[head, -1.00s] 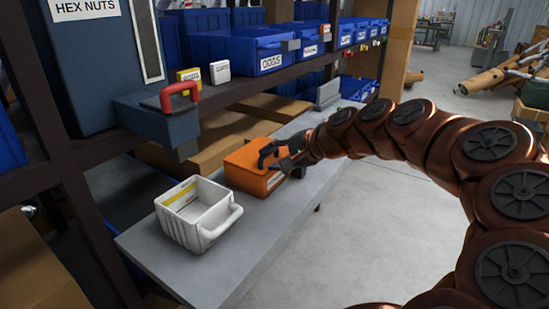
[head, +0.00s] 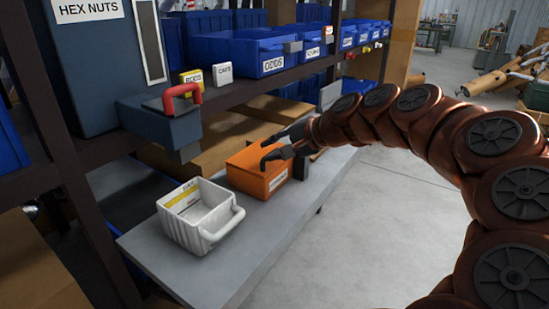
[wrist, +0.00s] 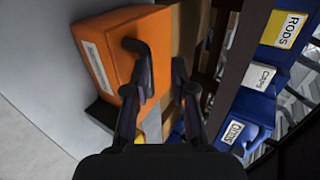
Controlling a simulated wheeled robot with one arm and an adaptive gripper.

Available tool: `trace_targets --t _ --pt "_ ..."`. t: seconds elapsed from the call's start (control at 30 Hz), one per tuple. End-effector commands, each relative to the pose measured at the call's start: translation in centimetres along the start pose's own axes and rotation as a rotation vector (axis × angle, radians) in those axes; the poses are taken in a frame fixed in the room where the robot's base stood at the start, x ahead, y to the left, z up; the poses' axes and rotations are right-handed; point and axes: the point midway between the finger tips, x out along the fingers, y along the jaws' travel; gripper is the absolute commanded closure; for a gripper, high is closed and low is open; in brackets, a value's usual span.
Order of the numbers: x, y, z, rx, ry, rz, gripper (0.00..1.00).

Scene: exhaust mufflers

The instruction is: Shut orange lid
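The orange box (head: 258,180) stands on the grey bench, its white label facing the front. Its orange lid (head: 255,158) looks flat across the top; I cannot tell whether a small gap is left. My gripper (head: 267,151) is at the top right of the box, with its dark fingers spread and nothing between them. In the wrist view, the orange box (wrist: 105,50) is at the left. One finger of my gripper (wrist: 156,55) overlaps the box's edge, and the other is apart to the right. Whether the finger touches the box is unclear.
A white open bin (head: 200,215) with a handle stands in front of the orange box. A cardboard box (head: 220,135) lies behind. The bench front (head: 190,265) is clear.

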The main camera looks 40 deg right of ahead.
Motion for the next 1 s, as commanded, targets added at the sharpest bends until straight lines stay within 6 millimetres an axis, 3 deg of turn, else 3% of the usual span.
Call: trace_targets --t 0.1,0.4,1.0 --pt "-1.2 -2.0 -0.1 -0.004 0.004 -0.003 0.75" --pt "-3.1 -5.1 0.0 -0.001 0.001 -0.002 0.75" --pt "-3.7 -6.0 0.0 0.000 0.000 -0.002 0.75"
